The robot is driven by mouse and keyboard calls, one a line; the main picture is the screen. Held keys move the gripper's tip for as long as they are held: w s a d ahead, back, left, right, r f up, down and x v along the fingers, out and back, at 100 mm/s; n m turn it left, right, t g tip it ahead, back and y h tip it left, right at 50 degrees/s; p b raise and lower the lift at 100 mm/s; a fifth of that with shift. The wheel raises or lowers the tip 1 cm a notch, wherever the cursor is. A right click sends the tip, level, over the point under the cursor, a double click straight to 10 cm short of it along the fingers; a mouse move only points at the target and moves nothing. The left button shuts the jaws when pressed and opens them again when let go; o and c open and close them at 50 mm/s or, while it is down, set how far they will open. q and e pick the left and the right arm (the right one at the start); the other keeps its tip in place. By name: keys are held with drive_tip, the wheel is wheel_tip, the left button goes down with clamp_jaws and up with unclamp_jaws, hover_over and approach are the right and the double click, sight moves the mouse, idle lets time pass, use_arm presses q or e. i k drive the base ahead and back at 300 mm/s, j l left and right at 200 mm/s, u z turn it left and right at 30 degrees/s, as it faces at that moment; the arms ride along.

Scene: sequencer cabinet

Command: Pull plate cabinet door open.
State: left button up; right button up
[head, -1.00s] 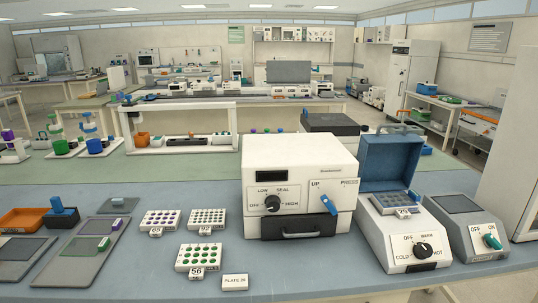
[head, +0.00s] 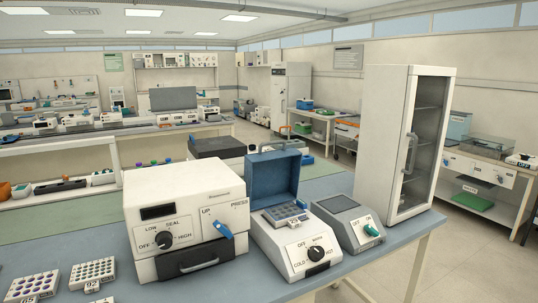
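A tall white cabinet (head: 382,145) with a glass-fronted door (head: 424,140) stands at the right end of the blue bench. The door has a vertical grey handle (head: 411,153) on its left side and looks shut. Shelves show behind the glass. I cannot tell whether this is the plate cabinet, as no label on it is readable. Neither of my grippers is in the head view.
The blue bench (head: 215,286) holds a white sealer (head: 185,215), a heater with a raised blue lid (head: 272,180), a small device with a green knob (head: 348,222) and well plates (head: 93,272). Floor is open right of the cabinet.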

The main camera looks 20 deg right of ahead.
sight(415, 71)
drive_tip(key=z, duration=1.75)
drive_tip(key=i+l+z, duration=0.15)
drive_tip(key=i+l, duration=0.35)
